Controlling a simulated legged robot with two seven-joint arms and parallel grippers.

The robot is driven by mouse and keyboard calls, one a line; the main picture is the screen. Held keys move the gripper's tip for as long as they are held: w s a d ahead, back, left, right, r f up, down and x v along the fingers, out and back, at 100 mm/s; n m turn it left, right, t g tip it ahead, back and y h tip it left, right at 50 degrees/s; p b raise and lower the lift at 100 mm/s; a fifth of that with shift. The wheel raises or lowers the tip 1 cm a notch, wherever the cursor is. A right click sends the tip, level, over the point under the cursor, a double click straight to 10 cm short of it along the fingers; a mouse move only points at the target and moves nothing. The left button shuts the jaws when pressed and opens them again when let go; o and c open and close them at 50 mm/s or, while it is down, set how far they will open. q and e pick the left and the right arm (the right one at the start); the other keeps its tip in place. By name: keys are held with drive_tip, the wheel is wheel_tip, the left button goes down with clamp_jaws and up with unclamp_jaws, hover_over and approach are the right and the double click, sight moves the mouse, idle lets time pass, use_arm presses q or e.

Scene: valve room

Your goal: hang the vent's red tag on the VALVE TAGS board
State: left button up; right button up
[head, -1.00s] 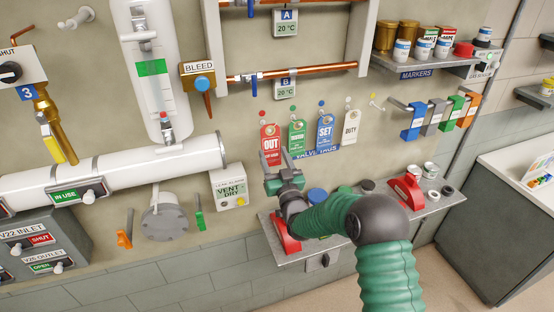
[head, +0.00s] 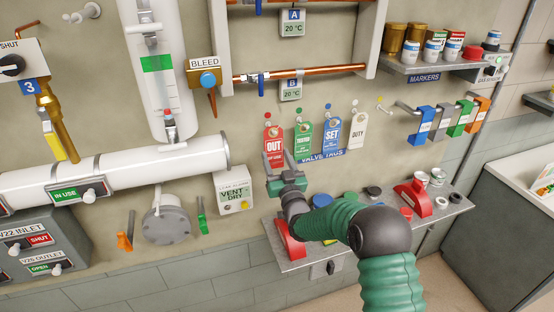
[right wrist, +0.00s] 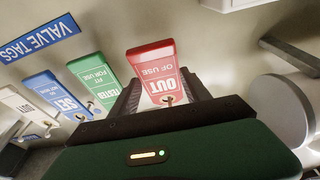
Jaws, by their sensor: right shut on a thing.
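The red OUT OF USE tag (head: 274,133) is at the left end of the tag row, just below a red-topped peg (head: 270,113). My right gripper (head: 280,162) is shut on it; in the right wrist view the tag (right wrist: 152,68) stands between the two fingers (right wrist: 162,92). I cannot tell whether its hole is on the peg. The blue VALVE TAGS label (head: 322,157) sits under the row and is partly hidden by the tags and gripper. My left gripper is not in view.
Green (head: 304,138), blue (head: 332,133) and white (head: 358,130) tags hang close to the right of the red one. A shelf (head: 296,263) with red handles and several jars juts out below. The VENT DRY box (head: 234,191) is at the left.

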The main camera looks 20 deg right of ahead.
drive_tip(key=o, duration=1.5)
drive_tip(key=shift+o, duration=0.2)
drive_tip(key=b+v, duration=0.7)
drive_tip(key=v, duration=0.9)
drive_tip(key=s+a+f+g+b, duration=0.1)
drive_tip(key=s+f+g, duration=0.25)
drive_tip(key=f, duration=0.35)
drive_tip(key=s+a+f+g+b, duration=0.1)
drive_tip(key=s+f+g, duration=0.1)
drive_tip(key=f+g, duration=0.4)
drive_tip(key=s+f+g, duration=0.4)
drive_tip(key=s+f, duration=0.1)
drive_tip(key=s, duration=0.5)
drive_tip(key=s+f+g+b, duration=0.1)
drive_tip(key=s+f+g, duration=0.3)
drive_tip(key=s, duration=0.7)
drive_tip(key=shift+f+n, duration=0.3)
drive_tip(key=shift+f, duration=0.5)
drive_tip(key=shift+g, duration=0.25)
